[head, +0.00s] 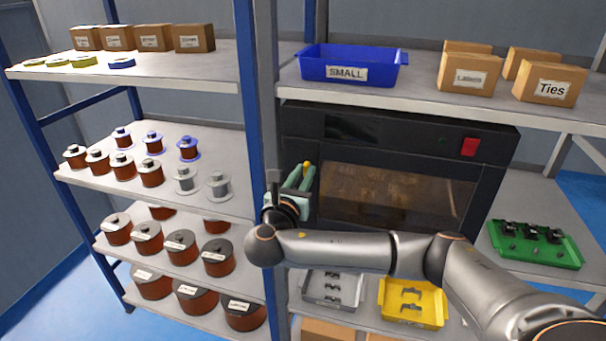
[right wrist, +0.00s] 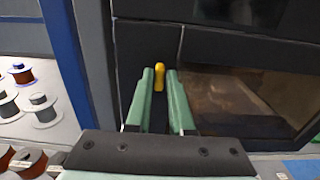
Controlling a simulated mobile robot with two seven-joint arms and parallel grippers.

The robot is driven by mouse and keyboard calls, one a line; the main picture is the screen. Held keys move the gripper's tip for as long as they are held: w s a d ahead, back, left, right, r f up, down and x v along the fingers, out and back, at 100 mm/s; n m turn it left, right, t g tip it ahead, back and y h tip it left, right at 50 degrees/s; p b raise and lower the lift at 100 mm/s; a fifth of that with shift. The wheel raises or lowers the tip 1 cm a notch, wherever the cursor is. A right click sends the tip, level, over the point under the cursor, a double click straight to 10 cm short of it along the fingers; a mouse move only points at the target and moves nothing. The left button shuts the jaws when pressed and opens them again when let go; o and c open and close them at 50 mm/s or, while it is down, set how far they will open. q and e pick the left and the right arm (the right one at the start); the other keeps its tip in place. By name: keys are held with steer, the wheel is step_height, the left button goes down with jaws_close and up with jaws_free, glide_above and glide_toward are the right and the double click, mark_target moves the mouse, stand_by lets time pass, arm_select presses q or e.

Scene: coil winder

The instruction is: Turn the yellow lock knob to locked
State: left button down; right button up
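The yellow lock knob (head: 307,164) is on the left part of the black machine's front (head: 420,128), left of its window. In the right wrist view the knob (right wrist: 159,78) looks upright, a short yellow handle seen in the gap between my fingertips. My right gripper (head: 299,178) is open, with its green fingers pointing at the knob. In the right wrist view the gripper (right wrist: 160,74) shows a gap on both sides of the knob. I cannot tell whether the tips reach around it or stop short. My left gripper is not in view.
A blue shelf post (right wrist: 67,60) stands close left of my right gripper. A shelf with a blue bin (head: 390,62) is above the machine. Wire spools (head: 150,172) fill the left shelves. A green tray (head: 560,257) is to the right, and a yellow tray (head: 430,316) is below.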

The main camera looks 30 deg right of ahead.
jaws_close()
stand_by(0.4)
steer(key=m, duration=0.2)
steer(key=shift+m+p, duration=0.35)
steer(key=shift+m, duration=0.05)
steer(key=m+b, duration=0.1)
steer(key=m, duration=0.4)
steer(key=m+b, duration=0.2)
steer(key=m, duration=0.3)
steer(key=m+b, duration=0.1)
steer(key=m, duration=0.4)
steer(key=shift+s+d+f, duration=0.1)
steer(key=shift+s+f, duration=0.05)
steer(key=shift+f, duration=0.1)
